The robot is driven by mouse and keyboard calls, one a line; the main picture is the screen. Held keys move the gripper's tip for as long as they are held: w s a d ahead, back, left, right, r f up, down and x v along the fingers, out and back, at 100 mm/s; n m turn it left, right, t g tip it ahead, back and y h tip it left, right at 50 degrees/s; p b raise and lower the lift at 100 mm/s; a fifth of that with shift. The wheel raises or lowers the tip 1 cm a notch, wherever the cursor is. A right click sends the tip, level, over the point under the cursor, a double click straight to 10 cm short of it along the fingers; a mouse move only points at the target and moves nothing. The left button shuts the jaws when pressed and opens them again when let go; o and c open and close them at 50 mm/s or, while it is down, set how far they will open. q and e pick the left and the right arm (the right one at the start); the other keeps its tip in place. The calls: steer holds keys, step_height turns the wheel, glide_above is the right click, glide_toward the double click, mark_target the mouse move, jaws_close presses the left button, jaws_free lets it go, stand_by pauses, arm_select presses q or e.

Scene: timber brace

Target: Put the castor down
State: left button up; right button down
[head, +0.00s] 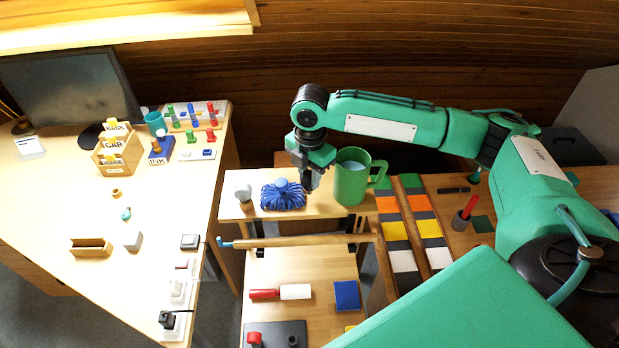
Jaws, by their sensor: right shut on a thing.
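My right gripper (311,183) points down over the small wooden shelf, between a blue tasselled object and a green mug. It is shut on a small greyish thing, taken to be the castor, which is mostly hidden by the fingers. I cannot tell whether the thing touches the shelf top (325,207). My left gripper is not in view.
The blue tasselled object (283,195) is close left of the gripper, and the green mug (350,180) close right. A grey-topped object (243,194) stands at the shelf's left end. A wooden bar (300,240) runs along the front. The left desk (75,205) has free room.

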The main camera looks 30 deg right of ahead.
mark_target(310, 173)
steer(key=shift+f, duration=1.05)
steer(key=shift+f, duration=0.3)
steer(key=c, duration=1.2)
jaws_free()
steer(key=shift+r, duration=0.1)
step_height(310, 173, up, 11)
steer(key=b, duration=0.3)
steer(key=shift+r, duration=0.75)
steer(key=shift+d, duration=0.1)
